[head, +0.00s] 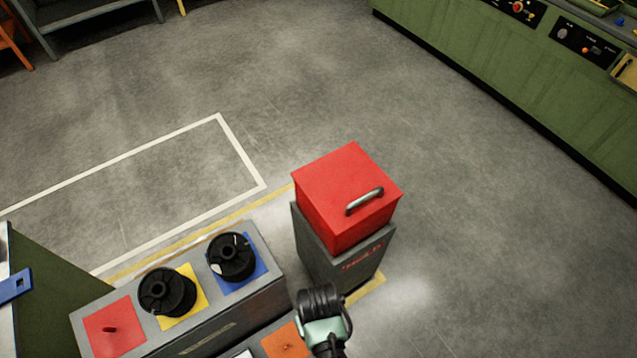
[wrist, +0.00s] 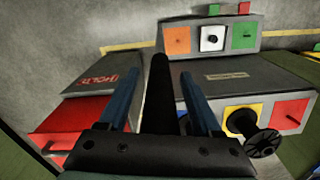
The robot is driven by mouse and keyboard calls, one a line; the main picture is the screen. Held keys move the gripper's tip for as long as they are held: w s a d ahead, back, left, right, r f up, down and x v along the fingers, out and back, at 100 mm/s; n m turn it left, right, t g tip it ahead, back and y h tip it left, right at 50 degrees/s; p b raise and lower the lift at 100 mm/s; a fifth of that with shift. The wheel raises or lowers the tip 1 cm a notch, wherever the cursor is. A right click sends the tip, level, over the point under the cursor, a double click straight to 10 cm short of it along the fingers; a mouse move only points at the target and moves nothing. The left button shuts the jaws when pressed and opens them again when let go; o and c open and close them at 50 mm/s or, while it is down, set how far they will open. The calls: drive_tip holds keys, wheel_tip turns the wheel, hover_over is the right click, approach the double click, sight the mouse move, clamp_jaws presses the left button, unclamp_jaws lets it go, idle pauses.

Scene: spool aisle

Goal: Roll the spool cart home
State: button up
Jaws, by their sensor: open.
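A grey spool stand (head: 215,325) at the lower left of the head view has red, yellow and blue pads. One black spool (head: 167,292) sits on the yellow pad and another (head: 232,257) on the blue pad. The red pad (head: 113,328) carries only a small peg. I cannot tell whether this stand is the cart; no wheels show. My gripper (wrist: 158,85) is open, its two blue fingers apart, with a dark upright shape showing between them that I cannot identify. One spool (wrist: 258,137) shows right of the fingers in the wrist view.
A red box with a handle (head: 340,190) sits on a grey base marked HOLD (head: 350,265). A white floor outline (head: 150,152) lies left. A green console (head: 500,65) lines the right. Orange, white and green pads (wrist: 244,37) show behind. The middle floor is clear.

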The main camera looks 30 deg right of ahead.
clamp_jaws()
idle(0.3)
idle(1.1)
